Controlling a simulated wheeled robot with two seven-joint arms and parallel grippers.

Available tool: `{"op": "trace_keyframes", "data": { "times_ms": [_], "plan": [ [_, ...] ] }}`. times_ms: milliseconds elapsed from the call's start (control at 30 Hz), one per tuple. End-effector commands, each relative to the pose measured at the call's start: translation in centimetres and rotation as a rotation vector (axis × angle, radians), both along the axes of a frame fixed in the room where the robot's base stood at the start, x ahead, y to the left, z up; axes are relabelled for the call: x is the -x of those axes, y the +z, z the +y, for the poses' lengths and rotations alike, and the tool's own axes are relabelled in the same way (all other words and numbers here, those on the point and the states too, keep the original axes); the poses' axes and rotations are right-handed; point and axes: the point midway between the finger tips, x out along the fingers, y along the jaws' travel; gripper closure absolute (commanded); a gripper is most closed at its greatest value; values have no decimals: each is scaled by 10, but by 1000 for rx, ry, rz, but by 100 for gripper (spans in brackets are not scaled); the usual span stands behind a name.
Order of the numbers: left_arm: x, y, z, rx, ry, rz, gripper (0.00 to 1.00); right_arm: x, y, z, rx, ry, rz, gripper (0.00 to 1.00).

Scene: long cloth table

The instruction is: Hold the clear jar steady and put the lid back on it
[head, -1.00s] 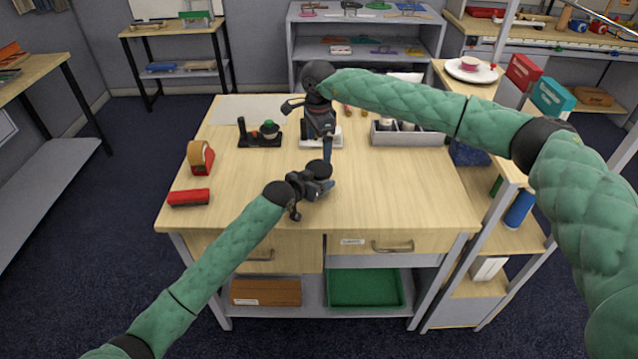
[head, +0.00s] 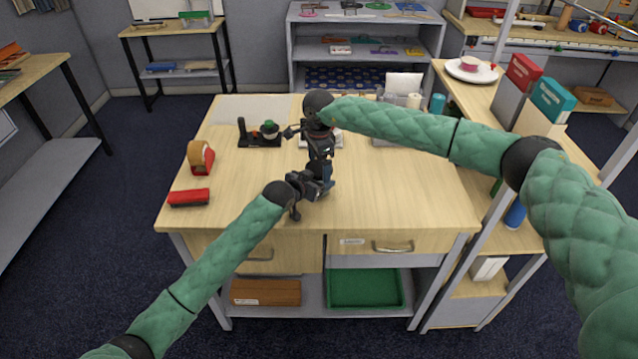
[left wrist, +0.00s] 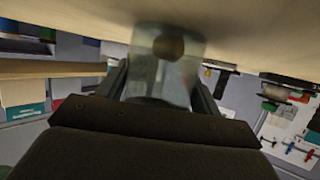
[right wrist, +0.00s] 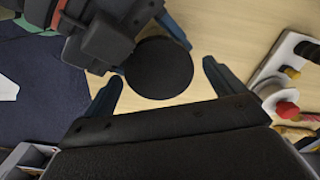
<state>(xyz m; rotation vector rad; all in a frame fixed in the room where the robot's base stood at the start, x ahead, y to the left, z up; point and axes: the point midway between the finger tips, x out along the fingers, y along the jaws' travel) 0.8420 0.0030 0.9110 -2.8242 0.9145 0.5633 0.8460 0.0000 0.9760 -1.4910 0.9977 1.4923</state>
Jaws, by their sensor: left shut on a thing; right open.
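The clear jar (left wrist: 165,75) shows in the left wrist view between the fingers of my left gripper (left wrist: 165,85), with a brown round shape seen through it. My left gripper is shut on the jar above the table's middle; it also shows in the head view (head: 318,184). A black round lid (right wrist: 158,68) shows from above in the right wrist view, apparently over the jar; its seating cannot be seen. My right gripper (right wrist: 161,73) is open, its fingertips on either side of the lid with visible gaps. It also shows in the head view (head: 322,162), where the grippers hide the jar.
A tape dispenser (head: 201,158) and a red block-like item (head: 188,197) stand at the table's left. A black stand (head: 258,142) and a grey organizer (head: 385,138) stand farther back. The table's front right is clear.

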Motion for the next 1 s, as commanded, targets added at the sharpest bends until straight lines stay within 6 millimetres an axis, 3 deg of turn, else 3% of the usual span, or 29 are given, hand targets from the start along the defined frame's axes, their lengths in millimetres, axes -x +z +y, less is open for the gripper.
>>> {"op": "trace_keyframes", "data": {
  "times_ms": [300,533,600,633,733,1000],
  "plan": [
    [0,0,0,0,0,0,99,0,-3,0,0,0,0,6],
    [0,0,0,1,0,-1,99,0,-3,0,0,0,0,51],
    [0,0,0,1,0,-1,99,0,-3,0,0,0,0,51],
    [0,0,0,1,-1,-1,99,0,-3,0,0,0,0,22],
    [0,0,0,1,-1,-1,99,0,-3,0,0,0,0,2],
    [0,0,0,1,0,-1,99,0,-3,0,0,0,0,2]
  ]
}}
